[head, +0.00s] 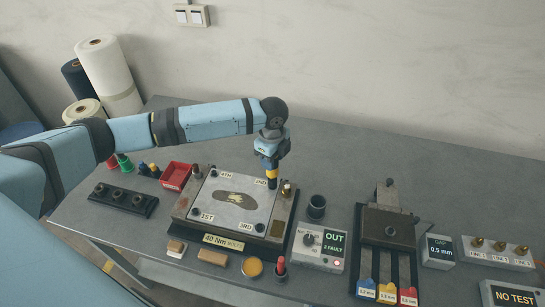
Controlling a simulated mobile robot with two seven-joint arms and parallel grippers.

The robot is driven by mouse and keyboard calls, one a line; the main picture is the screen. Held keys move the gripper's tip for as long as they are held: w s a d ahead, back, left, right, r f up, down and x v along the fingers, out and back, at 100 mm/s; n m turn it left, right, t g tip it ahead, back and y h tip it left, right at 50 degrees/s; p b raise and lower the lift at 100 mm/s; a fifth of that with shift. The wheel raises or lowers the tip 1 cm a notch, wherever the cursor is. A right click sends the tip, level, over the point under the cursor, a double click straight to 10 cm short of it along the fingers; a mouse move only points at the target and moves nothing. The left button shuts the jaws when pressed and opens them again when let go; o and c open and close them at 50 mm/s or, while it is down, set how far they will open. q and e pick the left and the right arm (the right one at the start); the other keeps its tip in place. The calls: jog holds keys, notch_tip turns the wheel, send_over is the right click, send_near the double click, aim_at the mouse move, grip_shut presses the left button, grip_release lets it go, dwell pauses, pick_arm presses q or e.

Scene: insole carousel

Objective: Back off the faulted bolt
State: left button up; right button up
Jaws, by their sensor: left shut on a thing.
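The mould plate (232,221) sits on a dark base with corners labelled 1ST, 2ND, 3RD and 4TH. Dark bolt heads show at the 4TH (213,174), 1ST (194,212) and 3RD (260,227) corners. My left gripper (271,158) is shut on a dark blue tool with a yellow band (271,180), which points down at the 2ND corner. The tool hides that corner's bolt, so contact cannot be told. My right gripper is not in view.
A red tray (175,176) and black socket rack (123,199) stand left of the mould. A dark cup (316,206) and slotted fixture (388,228) stand right. A brass-topped post (286,190) is close to the tool. The back of the table is clear.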

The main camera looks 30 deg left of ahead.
pick_arm(q)
jog(key=shift+f, duration=0.6)
dwell(0.7)
jog(key=shift+s+r, duration=0.1)
jog(key=shift+r, duration=0.2)
dwell(1.1)
jog(key=shift+r, duration=2.85)
